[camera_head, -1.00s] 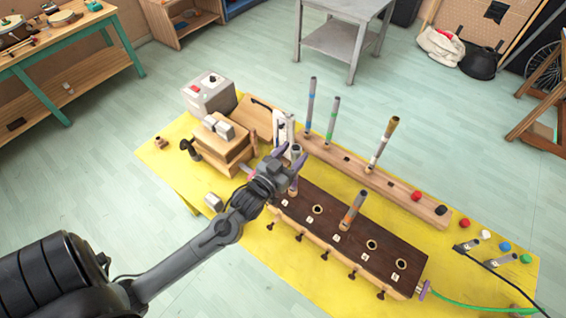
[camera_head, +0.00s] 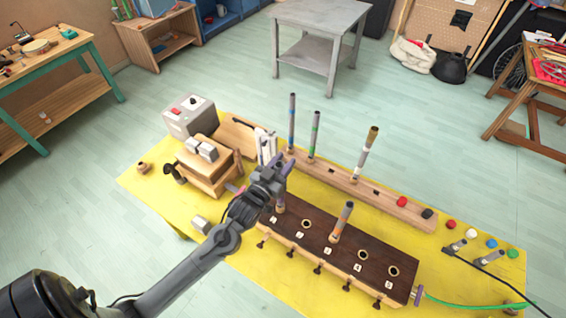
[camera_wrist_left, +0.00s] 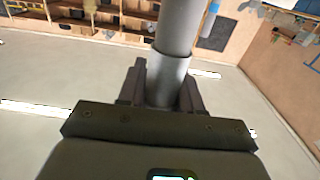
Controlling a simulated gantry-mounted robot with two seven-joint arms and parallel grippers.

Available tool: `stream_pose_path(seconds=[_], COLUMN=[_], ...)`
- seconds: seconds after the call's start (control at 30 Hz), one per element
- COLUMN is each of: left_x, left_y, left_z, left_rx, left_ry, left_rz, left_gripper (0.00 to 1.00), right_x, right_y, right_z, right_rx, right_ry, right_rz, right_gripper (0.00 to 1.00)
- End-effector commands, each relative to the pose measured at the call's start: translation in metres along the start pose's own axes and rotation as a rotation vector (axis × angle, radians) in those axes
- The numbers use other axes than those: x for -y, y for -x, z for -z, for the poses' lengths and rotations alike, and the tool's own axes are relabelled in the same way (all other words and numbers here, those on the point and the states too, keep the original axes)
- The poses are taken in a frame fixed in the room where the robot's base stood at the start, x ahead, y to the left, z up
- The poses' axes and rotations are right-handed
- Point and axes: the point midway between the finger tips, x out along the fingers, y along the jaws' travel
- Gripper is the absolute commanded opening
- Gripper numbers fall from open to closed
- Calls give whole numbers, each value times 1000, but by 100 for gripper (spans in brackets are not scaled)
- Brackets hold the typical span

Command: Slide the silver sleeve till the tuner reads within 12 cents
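My left gripper (camera_head: 283,164) is at the upper part of the leftmost pipe (camera_head: 280,204), which stands upright in the dark wooden board (camera_head: 315,237). It hides most of that pipe in the head view. In the left wrist view, the silver sleeve (camera_wrist_left: 168,78) is a wider grey tube around a narrower grey pipe (camera_wrist_left: 178,25). The dark fingers (camera_wrist_left: 165,92) press on both sides of the sleeve. A lit green display edge (camera_wrist_left: 170,177) shows at the bottom of that view; its reading is cut off. My right gripper is out of view.
A pipe with an orange band (camera_head: 341,222) stands in the same board. A wooden rail (camera_head: 378,198) behind holds several upright pipes. A white upright piece (camera_head: 265,147) is close behind my gripper.

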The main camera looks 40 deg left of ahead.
Motion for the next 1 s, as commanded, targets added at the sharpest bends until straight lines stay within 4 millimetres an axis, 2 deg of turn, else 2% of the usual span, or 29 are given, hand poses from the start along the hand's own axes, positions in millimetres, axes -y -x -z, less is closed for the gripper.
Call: stream_pose_path(seconds=[0.03,0.1,1.0], left_x=[0,0,0], left_y=[0,0,0], left_z=[0,0,-14], left_rx=[0,0,1], left_ry=[0,0,0], left_rz=[0,0,0], left_gripper=[12,6,5], right_x=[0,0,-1], right_y=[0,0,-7], right_z=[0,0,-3], right_rx=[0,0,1], right_ry=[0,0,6], right_rz=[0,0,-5], right_gripper=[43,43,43])
